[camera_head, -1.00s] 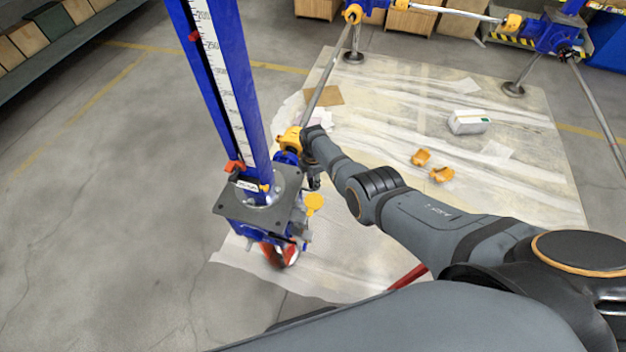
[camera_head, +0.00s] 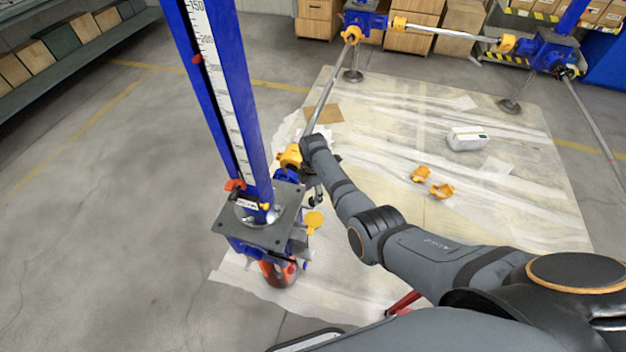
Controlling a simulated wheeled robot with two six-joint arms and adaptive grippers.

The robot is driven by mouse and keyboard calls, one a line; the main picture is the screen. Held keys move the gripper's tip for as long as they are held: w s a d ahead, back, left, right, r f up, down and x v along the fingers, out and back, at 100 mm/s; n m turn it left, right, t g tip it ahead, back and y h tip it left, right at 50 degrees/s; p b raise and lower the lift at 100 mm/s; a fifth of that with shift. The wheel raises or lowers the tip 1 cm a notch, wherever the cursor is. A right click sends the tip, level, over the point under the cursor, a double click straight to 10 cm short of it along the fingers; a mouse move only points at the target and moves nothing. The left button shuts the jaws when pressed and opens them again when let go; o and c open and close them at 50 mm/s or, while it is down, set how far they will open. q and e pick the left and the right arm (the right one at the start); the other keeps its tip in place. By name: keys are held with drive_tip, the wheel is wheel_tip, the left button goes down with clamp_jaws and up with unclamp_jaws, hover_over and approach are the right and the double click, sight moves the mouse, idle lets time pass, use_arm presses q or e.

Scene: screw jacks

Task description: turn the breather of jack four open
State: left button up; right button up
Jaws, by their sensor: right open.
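The nearest screw jack (camera_head: 262,232) stands left of centre, with a dark square top plate, a tall blue column (camera_head: 232,110) with a white scale, and a small label too small to read. I cannot tell its number from this view. A round yellow disc (camera_head: 314,221) hangs at its right side. I cannot make out the breather for certain. My right gripper (camera_head: 317,199) hangs below my wrist, close to the jack's right side just above the yellow disc. It is small, dark and open, partly hidden, and I cannot tell whether it touches anything. My left gripper is out of view.
A shaft (camera_head: 328,92) runs from the yellow coupling (camera_head: 290,157) to a far jack (camera_head: 364,20). Another jack (camera_head: 545,50) stands far right. The floor left is clear.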

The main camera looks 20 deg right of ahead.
sight(313, 200)
wheel_tip(313, 200, up, 8)
idle(0.6)
